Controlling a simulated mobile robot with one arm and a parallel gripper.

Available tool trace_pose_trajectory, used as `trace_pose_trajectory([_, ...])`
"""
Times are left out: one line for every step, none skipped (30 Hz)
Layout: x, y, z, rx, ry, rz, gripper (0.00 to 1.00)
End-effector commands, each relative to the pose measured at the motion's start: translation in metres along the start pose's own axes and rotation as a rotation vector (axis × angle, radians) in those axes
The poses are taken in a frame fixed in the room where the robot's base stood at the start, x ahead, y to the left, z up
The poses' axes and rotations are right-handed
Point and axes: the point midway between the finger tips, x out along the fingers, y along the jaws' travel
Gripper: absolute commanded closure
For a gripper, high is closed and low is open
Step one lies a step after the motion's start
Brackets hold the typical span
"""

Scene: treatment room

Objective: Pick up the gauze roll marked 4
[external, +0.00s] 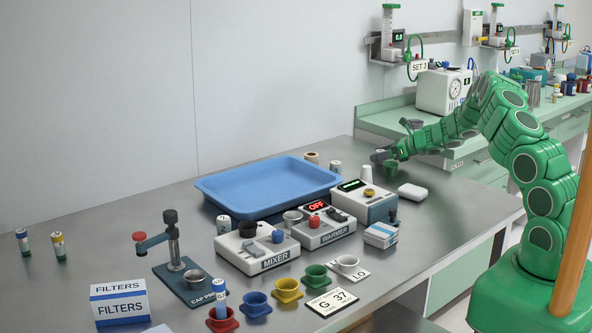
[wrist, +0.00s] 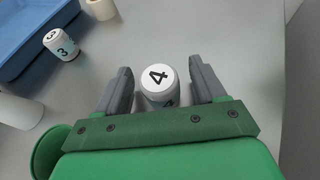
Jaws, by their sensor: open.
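The gauze roll marked 4 (wrist: 157,78) stands upright in the wrist view, its white top with a black 4 facing the camera. My gripper (wrist: 160,70) is open, with one grey finger on each side of the roll and visible gaps between. In the external view my gripper (external: 381,157) is low over the far right part of the steel table, and I cannot make out the roll marked 4 there. A similar roll marked 3 (wrist: 62,45) stands to the upper left in the wrist view.
The blue tray (wrist: 28,38) lies left of the roll marked 3. A beige cylinder (wrist: 101,9) stands at the top. A white cylinder (wrist: 18,111) and a green cup (wrist: 50,146) are close on the left. The table right of my gripper looks clear in the wrist view.

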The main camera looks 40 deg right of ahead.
Motion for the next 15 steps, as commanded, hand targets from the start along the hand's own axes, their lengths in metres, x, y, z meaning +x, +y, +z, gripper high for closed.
trace_pose_trajectory([0.006,0.001,-0.002,-0.001,0.003,0.003,0.30])
trace_pose_trajectory([0.009,0.001,-0.002,0.000,0.003,0.003,0.30])
trace_pose_trajectory([0.012,0.001,-0.002,0.000,0.002,0.002,0.30])
trace_pose_trajectory([0.014,0.001,-0.001,0.001,0.002,0.002,0.30])
trace_pose_trajectory([0.016,0.001,-0.001,0.001,0.002,0.002,0.30])
trace_pose_trajectory([0.017,0.001,-0.001,0.001,0.001,0.002,0.30])
trace_pose_trajectory([0.018,0.001,-0.001,0.001,0.001,0.002,0.30])
trace_pose_trajectory([0.019,0.001,0.000,0.000,0.001,0.002,0.30])
trace_pose_trajectory([0.020,0.001,0.000,0.000,0.001,0.002,0.30])
trace_pose_trajectory([0.020,0.001,0.000,0.000,0.001,0.002,0.30])
trace_pose_trajectory([0.020,0.001,0.000,0.000,0.001,0.002,0.30])
trace_pose_trajectory([0.020,0.001,0.000,0.001,0.000,0.001,0.30])
trace_pose_trajectory([0.020,0.001,0.000,0.001,0.001,0.001,0.30])
trace_pose_trajectory([0.020,0.001,0.000,0.000,0.000,0.001,0.30])
trace_pose_trajectory([0.020,0.001,0.000,0.000,0.001,0.001,0.30])
